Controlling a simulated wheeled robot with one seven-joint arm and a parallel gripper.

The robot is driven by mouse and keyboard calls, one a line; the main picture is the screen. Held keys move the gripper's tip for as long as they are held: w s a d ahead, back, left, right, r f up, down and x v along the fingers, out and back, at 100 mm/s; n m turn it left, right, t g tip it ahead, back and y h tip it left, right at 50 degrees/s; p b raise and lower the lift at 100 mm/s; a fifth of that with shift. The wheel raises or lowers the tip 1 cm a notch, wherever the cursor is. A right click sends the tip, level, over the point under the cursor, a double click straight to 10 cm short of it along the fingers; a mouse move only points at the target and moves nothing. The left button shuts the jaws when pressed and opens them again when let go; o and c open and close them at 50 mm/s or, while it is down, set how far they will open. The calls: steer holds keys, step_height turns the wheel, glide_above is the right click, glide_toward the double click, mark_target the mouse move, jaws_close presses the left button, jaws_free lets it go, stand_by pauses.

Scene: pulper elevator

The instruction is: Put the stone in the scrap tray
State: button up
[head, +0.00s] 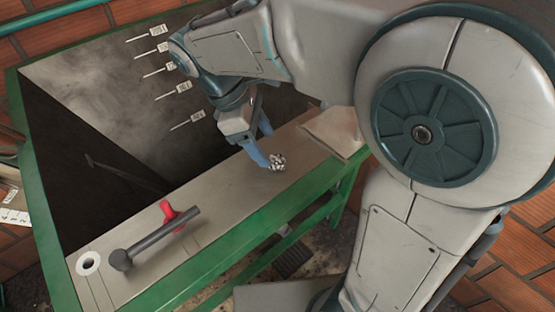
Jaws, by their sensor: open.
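A small speckled grey-white stone (277,162) rests on the tan bench top, near the middle of its green front edge. My gripper (265,148) points down at it with blue fingers. The fingers are open and their tips are very close to the stone's left and upper side. I cannot tell whether they touch it or reach around it. A flat beige piece (332,132) at the right end of the bench may be the scrap tray. My arm partly hides it.
A grey bar with a rounded end (155,240) and a red handle (180,215) lie on the bench's left part, near a white ring (88,263). Behind the bench is a dark open pit with a grey wall (110,85) bearing several tags. Bench between bar and stone is clear.

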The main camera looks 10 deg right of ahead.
mark_target(277, 158)
steer(key=shift+p+x, duration=0.3)
steer(key=shift+x, duration=1.95)
steer(key=c, duration=1.1)
steer(key=shift+c, duration=0.2)
steer(key=shift+r, duration=0.6)
step_height(277, 158, up, 3)
steer(key=shift+r+b, duration=0.1)
steer(key=shift+b, duration=0.3)
steer(key=s+d+r+b, duration=0.1)
steer(key=s+d+r, duration=0.5)
steer(key=d, duration=0.4)
steer(key=shift+s+r+b, duration=0.3)
